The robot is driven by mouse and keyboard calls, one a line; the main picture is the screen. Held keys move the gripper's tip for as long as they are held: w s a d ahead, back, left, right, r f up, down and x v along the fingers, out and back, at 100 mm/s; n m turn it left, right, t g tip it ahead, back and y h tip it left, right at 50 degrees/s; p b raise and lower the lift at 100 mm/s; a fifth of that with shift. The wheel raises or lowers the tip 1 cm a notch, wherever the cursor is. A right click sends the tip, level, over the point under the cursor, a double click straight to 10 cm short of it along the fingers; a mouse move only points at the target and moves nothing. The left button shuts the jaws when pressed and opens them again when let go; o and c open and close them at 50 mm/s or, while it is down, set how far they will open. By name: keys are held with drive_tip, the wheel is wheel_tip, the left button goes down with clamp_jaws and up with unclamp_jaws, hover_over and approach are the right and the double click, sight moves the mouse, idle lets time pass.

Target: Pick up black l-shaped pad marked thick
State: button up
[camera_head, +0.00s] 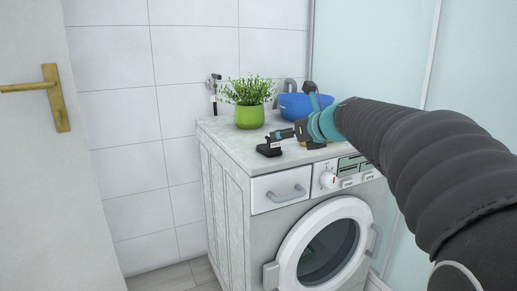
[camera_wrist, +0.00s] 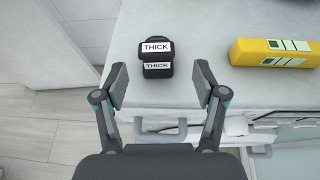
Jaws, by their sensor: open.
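The black pad marked THICK (camera_wrist: 157,69) lies on the worktop near its front left edge. In the wrist view its two white labels face me, one above the other. In the head view the pad (camera_head: 269,150) shows as a small dark L-shape with an upright part. My gripper (camera_wrist: 161,82) is open. In the wrist view its fingers stand to the left and right of the pad, with gaps on both sides. In the head view my gripper (camera_head: 284,134) is just above and behind the pad, and I cannot tell the height between them.
A yellow block (camera_wrist: 268,52) with green and white marks lies right of the pad. A green potted plant (camera_head: 249,115) and a blue bowl (camera_head: 300,106) stand at the back of the worktop (camera_head: 222,128). A drawer and washing machine (camera_head: 325,250) are below.

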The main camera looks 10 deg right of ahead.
sight(268, 142)
drive_tip(key=shift+x, duration=3.5)
drive_tip(key=shift+s+a+f, duration=0.1)
drive_tip(key=shift+a+f, duration=0.05)
drive_tip(key=shift+a, duration=0.05)
drive_tip(key=c, duration=1.3)
